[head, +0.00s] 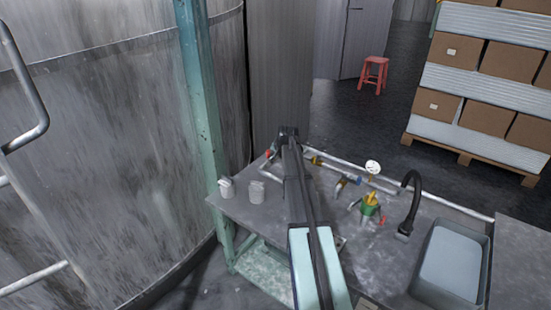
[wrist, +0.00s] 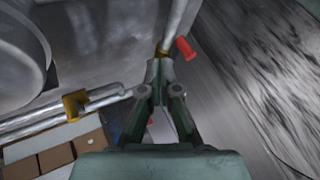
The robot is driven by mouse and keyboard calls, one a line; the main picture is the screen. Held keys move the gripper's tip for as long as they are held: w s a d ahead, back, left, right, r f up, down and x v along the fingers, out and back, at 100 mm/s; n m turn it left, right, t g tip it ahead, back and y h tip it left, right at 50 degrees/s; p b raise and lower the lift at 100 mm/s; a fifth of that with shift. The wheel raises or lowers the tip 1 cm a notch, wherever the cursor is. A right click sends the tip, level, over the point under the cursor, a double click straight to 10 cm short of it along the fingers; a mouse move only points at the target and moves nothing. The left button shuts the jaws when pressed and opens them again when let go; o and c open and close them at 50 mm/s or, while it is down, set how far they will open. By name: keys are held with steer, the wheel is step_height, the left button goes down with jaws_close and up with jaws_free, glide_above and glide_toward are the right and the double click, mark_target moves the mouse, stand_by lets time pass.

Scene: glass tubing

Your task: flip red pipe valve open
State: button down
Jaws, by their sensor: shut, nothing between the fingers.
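The red valve handle (wrist: 186,49) shows in the wrist view just beyond and right of my fingertips. It sits beside a brass fitting (wrist: 162,52) on a grey pipe (wrist: 179,22). My gripper (wrist: 159,68) is shut and empty, with its tips close to the fitting. I cannot tell whether they touch it. In the head view the red handle (head: 267,154) is a small spot at the bench's far left corner, left of my arm. My arm hides most of the gripper and the pipe there.
A green post (head: 199,110) and large tank (head: 110,130) stand left. A red stool (head: 374,74) stands behind.

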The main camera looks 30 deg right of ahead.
steer(key=v, duration=0.5)
steer(key=shift+a+r, duration=0.1)
steer(key=shift+a, duration=0.15)
